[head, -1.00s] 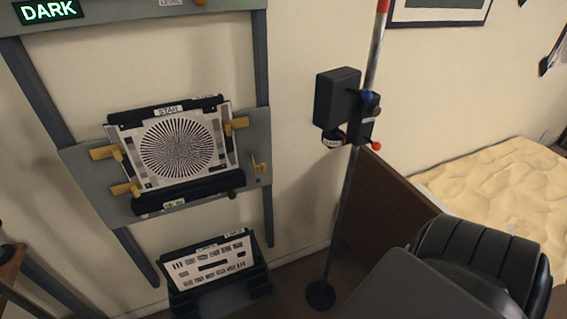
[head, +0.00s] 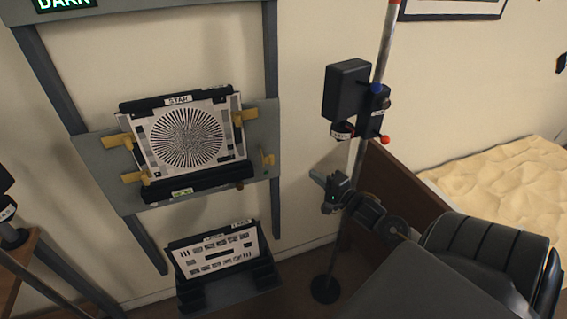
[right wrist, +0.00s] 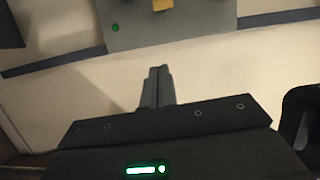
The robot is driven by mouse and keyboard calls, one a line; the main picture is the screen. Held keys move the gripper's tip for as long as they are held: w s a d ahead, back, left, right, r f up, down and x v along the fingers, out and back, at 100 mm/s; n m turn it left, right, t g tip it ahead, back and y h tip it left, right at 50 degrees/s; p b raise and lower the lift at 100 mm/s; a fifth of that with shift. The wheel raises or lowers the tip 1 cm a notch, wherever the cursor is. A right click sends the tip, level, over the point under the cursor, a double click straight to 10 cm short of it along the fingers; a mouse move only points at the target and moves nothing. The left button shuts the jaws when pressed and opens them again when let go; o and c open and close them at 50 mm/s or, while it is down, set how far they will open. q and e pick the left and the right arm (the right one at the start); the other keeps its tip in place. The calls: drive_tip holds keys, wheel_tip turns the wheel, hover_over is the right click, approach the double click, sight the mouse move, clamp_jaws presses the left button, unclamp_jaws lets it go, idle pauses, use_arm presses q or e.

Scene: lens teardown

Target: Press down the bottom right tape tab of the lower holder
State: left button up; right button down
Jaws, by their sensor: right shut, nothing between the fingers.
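A white chart with a black starburst (head: 187,137) is mounted on a grey board (head: 110,193). A black upper holder (head: 150,102) is along its top edge and a black lower holder (head: 199,182) along its bottom edge. Yellow tabs sit at the chart's left and upper right edges. My right gripper (head: 318,178) is shut and empty, right of the board and below that tab. Its closed fingers show in the right wrist view (right wrist: 157,84). My left gripper is out of view.
A metal pole (head: 350,190) carrying a black box (head: 347,90) stands close by my right gripper. A black tray with a second chart (head: 217,252) is below the board.

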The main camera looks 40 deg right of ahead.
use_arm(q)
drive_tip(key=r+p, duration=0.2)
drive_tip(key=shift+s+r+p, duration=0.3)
use_arm(e)
drive_tip(key=w+a+r, duration=0.1)
drive_tip(key=w+a, duration=0.3)
drive_tip(key=w, duration=0.7)
drive_tip(key=shift+r, duration=0.25)
drive_tip(key=shift+a, duration=0.1)
